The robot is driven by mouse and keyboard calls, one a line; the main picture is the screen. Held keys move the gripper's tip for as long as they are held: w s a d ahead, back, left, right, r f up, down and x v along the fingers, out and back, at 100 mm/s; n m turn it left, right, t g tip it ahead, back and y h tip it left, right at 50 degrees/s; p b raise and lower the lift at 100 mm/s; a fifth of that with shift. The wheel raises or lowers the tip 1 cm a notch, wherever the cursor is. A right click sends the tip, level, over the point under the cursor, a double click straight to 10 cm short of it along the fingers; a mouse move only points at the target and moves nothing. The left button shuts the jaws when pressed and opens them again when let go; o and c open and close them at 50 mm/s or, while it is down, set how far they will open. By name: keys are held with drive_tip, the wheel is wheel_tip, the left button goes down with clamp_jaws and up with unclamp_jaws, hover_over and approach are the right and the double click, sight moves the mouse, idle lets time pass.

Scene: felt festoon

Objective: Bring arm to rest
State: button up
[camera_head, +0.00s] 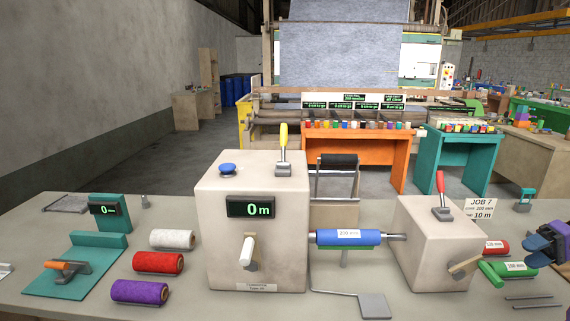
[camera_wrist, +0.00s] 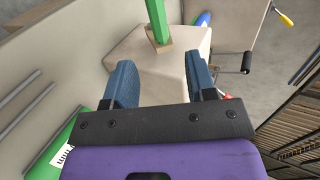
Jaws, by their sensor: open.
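My gripper (camera_head: 546,244) is at the far right edge of the head view, above the bench, with blue fingers. In the wrist view my gripper (camera_wrist: 162,78) is open, and nothing is between its fingers. Beyond the fingertips is a green handle (camera_wrist: 158,20) on a wooden piece at the side of the right cream block (camera_wrist: 180,52). The handle looks apart from the fingers. The right cream block (camera_head: 437,240) carries a red-handled lever (camera_head: 440,184). A blue roller (camera_head: 347,237) marked 200 mm spans from it to the left cream block (camera_head: 235,207), whose display reads 0 m.
A green roll (camera_head: 517,267) and a red roll (camera_head: 494,247) lie near my gripper; thin rods (camera_head: 530,303) lie at front right. A job sign (camera_head: 479,208) stands behind. White, red and purple rolls (camera_head: 139,291) lie left.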

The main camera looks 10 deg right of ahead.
drive_tip(key=w+a+r+n+g+h, duration=0.1)
drive_tip(key=w+a+r+g+h, duration=0.2)
drive_tip(key=a+r, duration=0.75)
drive_tip(key=w+a+r+g+h, duration=0.1)
drive_tip(key=w+a+r+h, duration=0.35)
drive_tip(key=a, duration=0.85)
drive_tip(key=s+a+r+t+h, duration=0.2)
drive_tip(key=s+a+r, duration=0.3)
drive_tip(key=s+a, duration=0.3)
drive_tip(key=s+a+r+n+t+h, duration=0.1)
drive_tip(key=s+a+r+t, duration=0.3)
drive_tip(key=s+a, duration=0.4)
drive_tip(key=shift+s+a+r+n+t+h, duration=0.35)
drive_tip(key=shift+a+r+h, duration=0.2)
drive_tip(key=shift+a+h, duration=0.5)
drive_tip(key=shift+w+a, duration=0.1)
drive_tip(key=shift+a, duration=0.05)
